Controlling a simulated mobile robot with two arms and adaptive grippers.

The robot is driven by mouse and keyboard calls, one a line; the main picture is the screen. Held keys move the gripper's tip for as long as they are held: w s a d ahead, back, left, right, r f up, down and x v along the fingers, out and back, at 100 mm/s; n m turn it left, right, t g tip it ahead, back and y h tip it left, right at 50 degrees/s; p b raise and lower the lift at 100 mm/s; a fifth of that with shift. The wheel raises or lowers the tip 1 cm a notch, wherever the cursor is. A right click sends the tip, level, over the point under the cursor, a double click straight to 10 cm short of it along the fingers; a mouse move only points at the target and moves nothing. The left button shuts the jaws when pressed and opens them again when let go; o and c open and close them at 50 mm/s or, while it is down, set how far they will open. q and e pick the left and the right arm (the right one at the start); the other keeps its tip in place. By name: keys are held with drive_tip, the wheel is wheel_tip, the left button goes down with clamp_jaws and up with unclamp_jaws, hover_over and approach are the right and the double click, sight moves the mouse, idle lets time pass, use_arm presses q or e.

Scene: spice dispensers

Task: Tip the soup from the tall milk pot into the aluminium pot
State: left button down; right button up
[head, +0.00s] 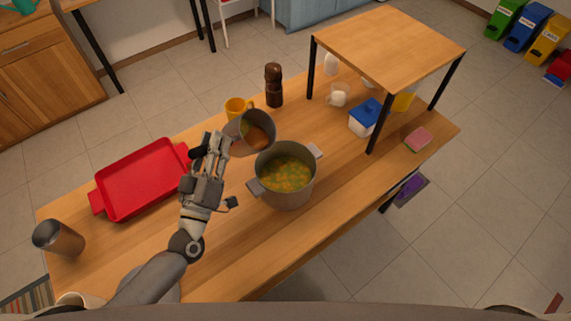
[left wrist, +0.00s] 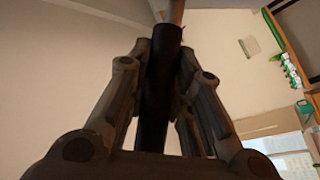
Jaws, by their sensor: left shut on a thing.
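The tall milk pot (head: 250,133) is grey metal and tilted, its mouth facing the camera and the lower right; some orange-brown soup shows inside. My left gripper (head: 212,155) is shut on its black handle, which stands between the fingers in the left wrist view (left wrist: 161,95). The aluminium pot (head: 287,196) stands upright on the table just below and right of the milk pot's mouth. It holds yellowish soup with green and orange pieces. No falling stream can be made out. My right gripper is not in view.
A yellow mug (head: 238,107) and brown pepper mill (head: 274,86) stand behind the milk pot. A small wooden shelf (head: 388,45) rises at the right, with a blue-lidded box (head: 364,118) beneath.

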use_arm(q)
drive_tip(key=shift+s+d+m+b, duration=0.15)
drive_tip(key=shift+d+m+b, duration=0.2)
drive_tip(key=shift+m, duration=0.25)
drive_tip(key=shift+s+d+f+m+h+b, duration=0.1)
drive_tip(key=shift+s+d+m+h+b, duration=0.1)
drive_tip(key=shift+d+m+h+b, duration=0.4)
drive_tip(key=shift+s+d+f+m+h+b, duration=0.1)
drive_tip(key=shift+s+d+m+h, duration=0.1)
drive_tip(key=shift+m, duration=0.65)
drive_tip(key=shift+s+d+f+m+h+b, duration=0.15)
drive_tip(key=shift+d+m+h+b, duration=0.25)
drive_tip(key=shift+m, duration=0.35)
drive_tip(key=shift+s+d+r+m+h, duration=0.15)
drive_tip(key=shift+d+r+m+h, duration=0.15)
drive_tip(key=shift+m, duration=0.3)
drive_tip(key=shift+s+d+r+m+h, duration=0.2)
drive_tip(key=shift+d+m, duration=0.2)
drive_tip(key=shift+m, duration=0.2)
drive_tip(key=shift+s+d+f, duration=0.1)
drive_tip(key=shift+d+f, duration=0.05)
drive_tip(key=shift+d, duration=0.1)
